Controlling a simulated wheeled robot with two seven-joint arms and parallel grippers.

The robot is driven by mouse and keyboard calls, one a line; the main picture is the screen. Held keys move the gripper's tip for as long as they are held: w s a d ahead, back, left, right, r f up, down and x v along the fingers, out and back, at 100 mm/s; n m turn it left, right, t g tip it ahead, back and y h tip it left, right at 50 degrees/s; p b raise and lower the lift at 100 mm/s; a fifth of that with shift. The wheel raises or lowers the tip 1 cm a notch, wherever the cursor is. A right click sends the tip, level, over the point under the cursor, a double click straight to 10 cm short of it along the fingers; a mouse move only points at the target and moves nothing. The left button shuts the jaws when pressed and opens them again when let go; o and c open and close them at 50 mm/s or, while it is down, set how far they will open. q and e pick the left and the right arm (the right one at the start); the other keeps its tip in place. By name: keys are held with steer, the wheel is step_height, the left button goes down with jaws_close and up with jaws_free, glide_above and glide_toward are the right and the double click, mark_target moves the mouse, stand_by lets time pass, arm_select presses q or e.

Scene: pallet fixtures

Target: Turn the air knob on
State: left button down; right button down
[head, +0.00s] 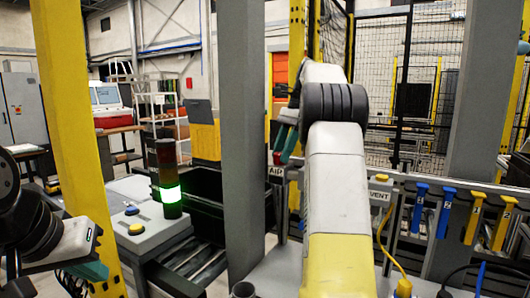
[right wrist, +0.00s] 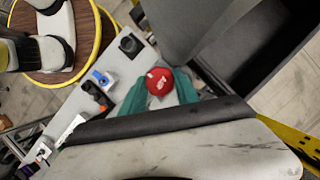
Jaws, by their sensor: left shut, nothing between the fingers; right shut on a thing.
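A round red knob (right wrist: 160,80) with a white mark shows in the right wrist view, between the teal fingers of my right gripper (right wrist: 158,92). The gripper is shut on this knob. In the head view my right arm reaches up the middle, with its teal gripper (head: 286,140) just above the AIR label (head: 276,171). My left gripper (head: 92,272) is at the lower left, shut and empty, apart from the panel and partly cut off by the frame.
In the head view, blue handles (head: 420,208) and yellow handles (head: 474,218) hang on the rail right of the VENT label (head: 380,194). A grey post (head: 243,120) stands left of my right arm. A stack light (head: 168,190) glows green on a grey control box (head: 150,240).

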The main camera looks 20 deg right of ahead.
steer(key=shift+w+n+g, duration=0.1)
steer(key=shift+n+g, duration=0.3)
steer(key=shift+n, duration=0.7)
steer(key=c, duration=0.9)
jaws_free()
